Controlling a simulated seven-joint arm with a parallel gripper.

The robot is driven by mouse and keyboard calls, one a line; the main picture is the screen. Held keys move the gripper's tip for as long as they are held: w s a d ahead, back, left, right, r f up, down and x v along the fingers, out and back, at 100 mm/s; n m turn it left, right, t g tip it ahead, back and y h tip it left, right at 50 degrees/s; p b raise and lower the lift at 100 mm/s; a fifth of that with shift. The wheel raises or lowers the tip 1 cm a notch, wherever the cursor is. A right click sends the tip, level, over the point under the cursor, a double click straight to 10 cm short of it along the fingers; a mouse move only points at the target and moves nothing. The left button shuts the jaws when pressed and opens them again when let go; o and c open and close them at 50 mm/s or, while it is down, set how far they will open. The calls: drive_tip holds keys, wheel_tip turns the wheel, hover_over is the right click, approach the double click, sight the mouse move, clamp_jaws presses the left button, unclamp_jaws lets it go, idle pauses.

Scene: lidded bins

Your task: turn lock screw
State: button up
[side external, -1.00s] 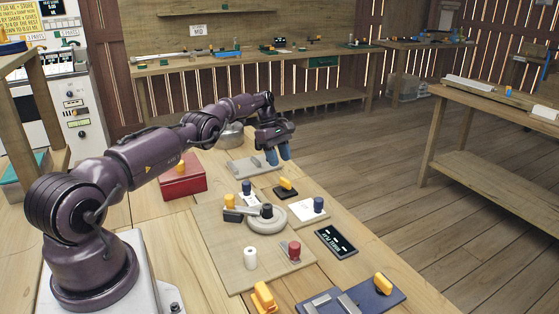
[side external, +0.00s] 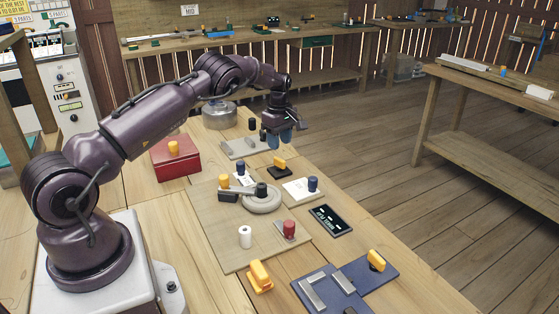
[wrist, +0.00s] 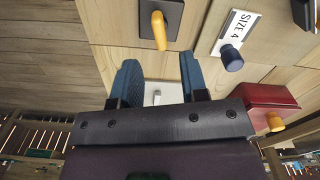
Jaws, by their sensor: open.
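No part is plainly marked as the lock screw, so I cannot tell which one it is. My gripper (side external: 284,140) is open and empty, pointing down above the table's far right edge. It is above and beside a grey plate (side external: 238,149) with a black knob (side external: 252,125) behind it. A yellow handle on a dark square base (side external: 280,168) stands just in front of the gripper. In the wrist view, my blue fingers (wrist: 160,78) are spread apart, with a small pale piece (wrist: 156,98) showing between them and the yellow handle (wrist: 159,30) beyond.
A red box (side external: 178,165) and a round grey pot (side external: 219,116) stand to the left. A wooden board (side external: 226,245) carries a grey wheel and several knobs. A white card with a blue knob (side external: 301,192), a dark display (side external: 331,221) and a blue plate (side external: 378,280) lie nearer.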

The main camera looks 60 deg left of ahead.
sight(280, 159)
wheel_tip(280, 159, down, 7)
drive_tip(key=shift+f, duration=0.1)
idle(0.3)
clamp_jaws()
